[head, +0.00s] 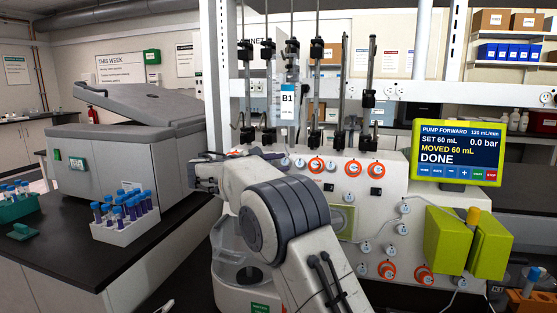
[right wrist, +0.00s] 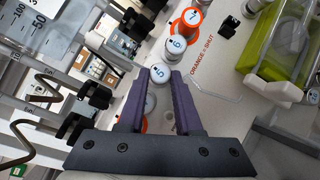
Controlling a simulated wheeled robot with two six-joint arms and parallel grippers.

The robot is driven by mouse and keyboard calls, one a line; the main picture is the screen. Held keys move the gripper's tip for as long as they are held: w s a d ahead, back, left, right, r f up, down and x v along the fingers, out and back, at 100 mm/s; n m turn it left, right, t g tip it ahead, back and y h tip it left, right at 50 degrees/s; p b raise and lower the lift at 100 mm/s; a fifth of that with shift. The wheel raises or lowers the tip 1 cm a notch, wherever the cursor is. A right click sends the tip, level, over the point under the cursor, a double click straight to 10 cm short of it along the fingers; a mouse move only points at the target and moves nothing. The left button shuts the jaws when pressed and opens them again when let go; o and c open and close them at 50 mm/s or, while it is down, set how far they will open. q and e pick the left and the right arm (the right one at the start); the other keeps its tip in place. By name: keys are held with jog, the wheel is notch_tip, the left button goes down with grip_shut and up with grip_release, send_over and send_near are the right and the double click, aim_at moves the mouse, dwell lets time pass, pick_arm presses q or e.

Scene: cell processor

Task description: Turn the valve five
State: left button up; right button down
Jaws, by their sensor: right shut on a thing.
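Valve five is a round white knob (right wrist: 160,73) marked "5" in the right wrist view. My right gripper (right wrist: 161,78) is shut on it, with one purple finger on each side of the knob. Parts of the valve behind the fingers are hidden. In the head view my right arm reaches up and left to the front of the white machine (head: 392,195). The arm hides part of the machine, and I cannot make out valve five there. My left gripper is not in view.
Valve six (right wrist: 177,43) and valve seven (right wrist: 191,17), with an orange collar, stand close beside my fingers. The panel reads "ORANGE = SHUT". The screen (head: 458,151) reads "DONE", moved 60 mL, 0.0 bar. A tube rack (head: 125,232) stands on the left bench.

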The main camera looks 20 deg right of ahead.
jog(key=m+g+y+p, duration=0.1)
jog(key=m+p, duration=0.2)
jog(key=r+m+g+y+p, duration=0.1)
jog(key=m+g+p, duration=0.1)
jog(key=m+p, duration=0.2)
jog(key=shift+w+r+y, duration=0.2)
jog(key=shift+y, duration=0.2)
jog(key=shift+d+m+g+y+p, duration=0.1)
jog(key=shift+m+g+y+p, duration=0.2)
jog(key=shift+m+y+p, duration=0.7)
jog(key=shift+d+m+y+p, duration=0.1)
jog(key=shift+m+y+p, duration=0.4)
jog(key=shift+m, duration=0.9)
jog(key=c, duration=0.6)
grip_release()
jog(key=shift+r, duration=0.1)
jog(key=p+v, duration=0.1)
jog(key=v, duration=0.9)
jog(key=shift+r, duration=0.25)
